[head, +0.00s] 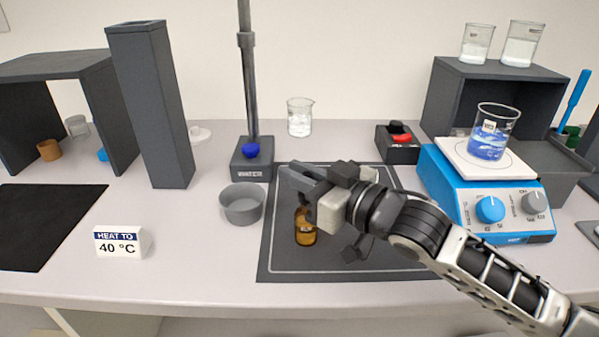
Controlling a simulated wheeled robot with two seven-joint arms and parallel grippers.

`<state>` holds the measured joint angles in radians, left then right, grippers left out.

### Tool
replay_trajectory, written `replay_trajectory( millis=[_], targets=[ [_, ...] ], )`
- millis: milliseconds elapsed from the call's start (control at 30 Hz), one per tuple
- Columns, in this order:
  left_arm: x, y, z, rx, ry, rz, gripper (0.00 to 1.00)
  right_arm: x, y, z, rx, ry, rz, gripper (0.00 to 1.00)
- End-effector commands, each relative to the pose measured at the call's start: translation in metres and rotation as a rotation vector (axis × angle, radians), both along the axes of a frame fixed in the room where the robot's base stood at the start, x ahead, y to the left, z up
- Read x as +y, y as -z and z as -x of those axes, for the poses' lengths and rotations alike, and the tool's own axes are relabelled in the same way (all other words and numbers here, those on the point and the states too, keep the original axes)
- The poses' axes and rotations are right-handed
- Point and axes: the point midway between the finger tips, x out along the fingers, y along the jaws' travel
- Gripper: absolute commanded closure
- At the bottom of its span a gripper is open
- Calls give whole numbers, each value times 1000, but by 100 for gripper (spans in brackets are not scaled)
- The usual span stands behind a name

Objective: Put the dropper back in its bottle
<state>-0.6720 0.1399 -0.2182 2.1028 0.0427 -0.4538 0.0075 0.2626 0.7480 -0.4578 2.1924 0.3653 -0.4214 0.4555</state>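A small amber bottle (306,232) stands upright on the dark mat (290,268) in the middle of the bench. My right gripper (303,180) comes in from the right, with its fingers pointing left over the bottle's top. The gripper hides part of the bottle's neck and right side. I cannot make out the dropper; if it is between the fingers or in the bottle, the gripper covers it. Whether the fingers are open or closed on something is unclear. My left gripper is not in view.
A grey bowl (242,205) sits just left of the mat. A stand (249,100) with a blue knob and a beaker (299,118) are behind. A blue hotplate (500,205) carrying a beaker of blue liquid (489,140) is right. A "HEAT TO 40 °C" sign (119,242) stands left.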

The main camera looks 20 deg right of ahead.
Motion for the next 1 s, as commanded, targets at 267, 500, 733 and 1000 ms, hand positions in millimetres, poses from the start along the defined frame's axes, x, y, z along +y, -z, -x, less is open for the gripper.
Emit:
replay_trajectory(
  millis=[267, 500, 733, 1000],
  targets=[
    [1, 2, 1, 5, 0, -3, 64, 0, 2, 0, 1, 0, -1, 89],
    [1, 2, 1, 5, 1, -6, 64, 0, 4, 0, 1, 0, 0, 61],
    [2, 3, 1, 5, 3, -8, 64, 0, 3, 0, 1, 0, 1, 60],
    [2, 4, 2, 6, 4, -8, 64, -3, 4, 4, 2, 1, 1, 60]
  ],
)
